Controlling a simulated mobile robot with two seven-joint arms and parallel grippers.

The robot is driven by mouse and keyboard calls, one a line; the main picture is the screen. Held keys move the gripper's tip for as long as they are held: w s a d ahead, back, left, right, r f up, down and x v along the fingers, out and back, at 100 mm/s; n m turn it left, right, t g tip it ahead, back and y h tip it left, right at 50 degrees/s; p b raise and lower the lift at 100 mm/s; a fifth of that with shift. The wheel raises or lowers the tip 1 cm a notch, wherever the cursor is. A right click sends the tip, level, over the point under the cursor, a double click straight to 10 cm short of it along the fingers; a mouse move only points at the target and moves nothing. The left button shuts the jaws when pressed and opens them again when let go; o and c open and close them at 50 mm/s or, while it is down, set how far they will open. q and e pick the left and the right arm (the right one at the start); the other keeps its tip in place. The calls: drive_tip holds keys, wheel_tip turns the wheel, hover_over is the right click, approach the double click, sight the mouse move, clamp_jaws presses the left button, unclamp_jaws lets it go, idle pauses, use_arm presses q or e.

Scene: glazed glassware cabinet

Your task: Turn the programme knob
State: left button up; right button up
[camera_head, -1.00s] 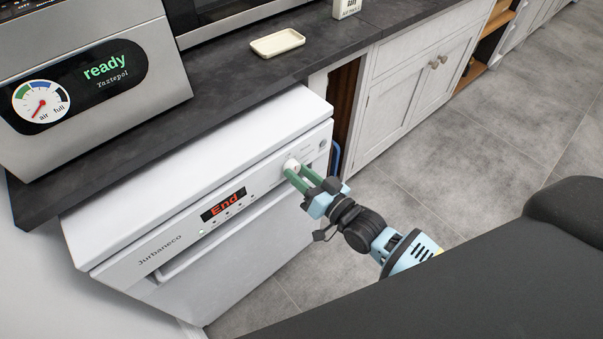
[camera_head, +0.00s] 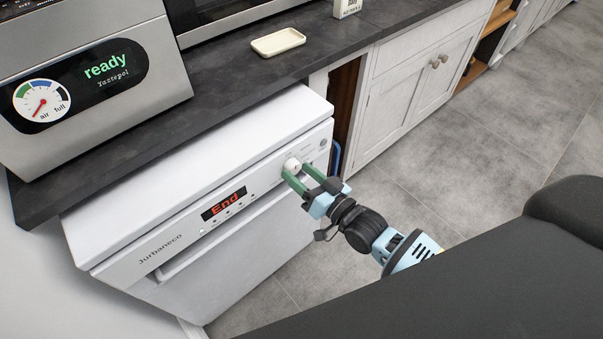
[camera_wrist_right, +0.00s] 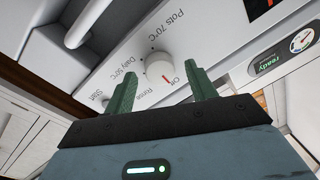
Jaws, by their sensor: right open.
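The programme knob (camera_head: 291,164) is a round white knob on the front panel of the white dishwasher (camera_head: 190,190). In the right wrist view the knob (camera_wrist_right: 158,71) has a red mark on its lower right side, toward the "Off" label. Labels "Rinse", "Daily 50°C" and "Pots 70°C" are printed around it. My right gripper (camera_head: 296,172) is open in front of the knob. Its green fingers (camera_wrist_right: 162,74) appear on either side of the knob in the right wrist view, with gaps between. Contact cannot be made out. My left gripper is not in view.
The dishwasher display (camera_head: 224,203) reads "End" in red. A dark worktop (camera_head: 230,85) runs above, with a steel machine (camera_head: 85,80) showing "ready" and a cream dish (camera_head: 277,43). Grey floor (camera_head: 480,130) is clear to the right.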

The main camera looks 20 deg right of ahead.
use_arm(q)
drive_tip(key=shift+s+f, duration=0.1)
use_arm(e)
drive_tip(key=v, duration=0.7)
drive_tip(key=shift+s, duration=0.3)
drive_tip(key=shift+d, duration=0.15)
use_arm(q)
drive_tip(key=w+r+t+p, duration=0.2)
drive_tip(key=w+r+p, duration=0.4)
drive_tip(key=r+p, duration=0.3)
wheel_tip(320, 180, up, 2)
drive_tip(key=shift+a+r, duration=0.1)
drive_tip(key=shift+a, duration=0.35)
use_arm(e)
drive_tip(key=s+f+n+g+h, duration=0.1)
drive_tip(key=s+g, duration=0.3)
drive_tip(key=s, duration=1)
drive_tip(key=s+d+f+n+g+h, duration=0.1)
drive_tip(key=s+f+g+h, duration=0.3)
drive_tip(key=s, duration=1)
drive_tip(key=shift+f, duration=0.2)
drive_tip(key=shift+s, duration=0.1)
